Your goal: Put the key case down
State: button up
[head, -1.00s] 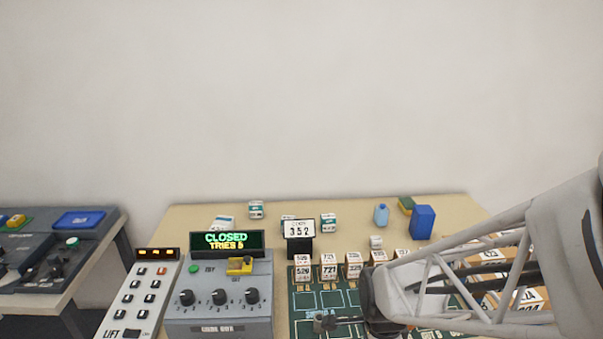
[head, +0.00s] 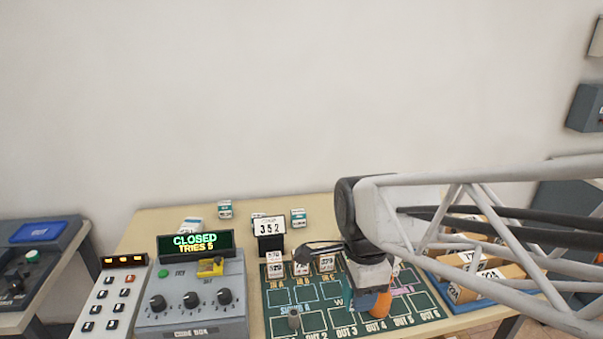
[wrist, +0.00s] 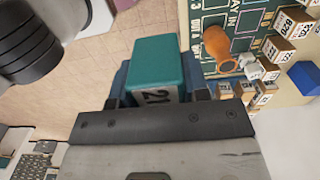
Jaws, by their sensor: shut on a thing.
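The key case (wrist: 158,68), a teal box with a white label reading 21, is between the fingers of my gripper (wrist: 157,82) in the wrist view. The gripper is shut on it. In the head view my gripper (head: 368,275) is over the right part of the green mat (head: 283,313), and I cannot make out the case there. Whether the case touches anything below is not clear.
An orange object (head: 381,304) stands on the mat close to my gripper. Numbered small boxes (head: 301,266) line the mat's back edge. Left is a grey dial console (head: 190,290) whose display (head: 196,243) reads CLOSED, TRIES 5. Teal-and-white boxes (head: 298,218) sit behind.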

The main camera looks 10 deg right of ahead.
jog(key=shift+w+d+r, duration=0.15)
jog(key=shift+w, duration=0.3)
jog(key=shift+w+d+r, duration=0.1)
jog(key=shift+w+d, duration=0.05)
jog(key=shift+w, duration=0.25)
jog(key=w+d+r, duration=0.1)
jog(key=w+d, duration=0.5)
jog(key=w, duration=0.4)
jog(key=w+d+r, duration=0.1)
jog(key=w+d, duration=0.6)
jog(key=w, duration=0.3)
jog(key=w+d+f, duration=0.2)
jog(key=w+d, duration=0.7)
jog(key=d, duration=0.1)
jog(key=f, duration=0.3)
jog(key=d+f, duration=0.1)
jog(key=f, duration=0.1)
jog(key=shift+w+f, duration=0.15)
jog(key=shift+f, duration=0.1)
jog(key=w+d, duration=0.1)
jog(key=w, duration=0.4)
jog(key=w+d+f, duration=0.1)
jog(key=w+d, duration=0.1)
jog(key=w, duration=0.3)
jog(key=w+d, duration=0.2)
jog(key=w, duration=0.3)
jog(key=shift+d+f, duration=0.2)
jog(key=shift+f, duration=0.05)
